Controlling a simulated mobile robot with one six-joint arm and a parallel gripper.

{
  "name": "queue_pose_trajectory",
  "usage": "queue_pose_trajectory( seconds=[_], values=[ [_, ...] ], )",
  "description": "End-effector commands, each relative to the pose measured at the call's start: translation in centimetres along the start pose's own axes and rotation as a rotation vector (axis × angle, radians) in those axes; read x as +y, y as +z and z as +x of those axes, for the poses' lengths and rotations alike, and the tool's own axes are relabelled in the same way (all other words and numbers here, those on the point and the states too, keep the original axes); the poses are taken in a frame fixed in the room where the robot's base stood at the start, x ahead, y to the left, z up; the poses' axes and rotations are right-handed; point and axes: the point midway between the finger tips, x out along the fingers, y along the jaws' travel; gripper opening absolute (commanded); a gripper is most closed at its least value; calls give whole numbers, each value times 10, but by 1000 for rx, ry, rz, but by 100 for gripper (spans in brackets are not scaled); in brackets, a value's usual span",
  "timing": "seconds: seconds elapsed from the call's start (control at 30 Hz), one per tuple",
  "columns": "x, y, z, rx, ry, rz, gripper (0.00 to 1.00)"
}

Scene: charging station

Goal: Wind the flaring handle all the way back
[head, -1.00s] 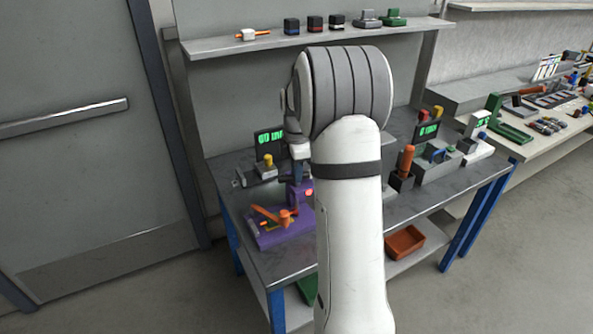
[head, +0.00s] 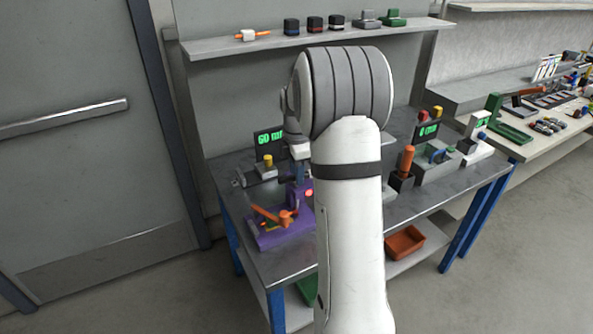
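A purple fixture (head: 268,238) stands on the left part of the grey workbench. An orange handle (head: 265,214) lies slanted across it, with an orange knob (head: 287,218) at its right end; I take this as the flaring handle. A purple upright (head: 301,196) rises at the fixture's back right. My gripper (head: 299,172) points down at the upright, right of and behind the orange handle. It is small and partly covered by my arm, so I cannot tell whether its fingers are open or touch anything.
A dark display (head: 268,143) with green digits and a grey device (head: 263,170) with a yellow knob stand behind the fixture. Right of my arm are an orange-handled block (head: 404,172) and other devices. A shelf (head: 240,44) hangs above.

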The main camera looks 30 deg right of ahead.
Motion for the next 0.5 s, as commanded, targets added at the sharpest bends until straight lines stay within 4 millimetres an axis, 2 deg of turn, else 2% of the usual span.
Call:
queue_pose_trajectory(
  seconds=[0.23,0.5],
  values=[
    [0,0,-7,-1,2,0,38],
    [1,0,-52,-1,3,0,38]
  ],
)
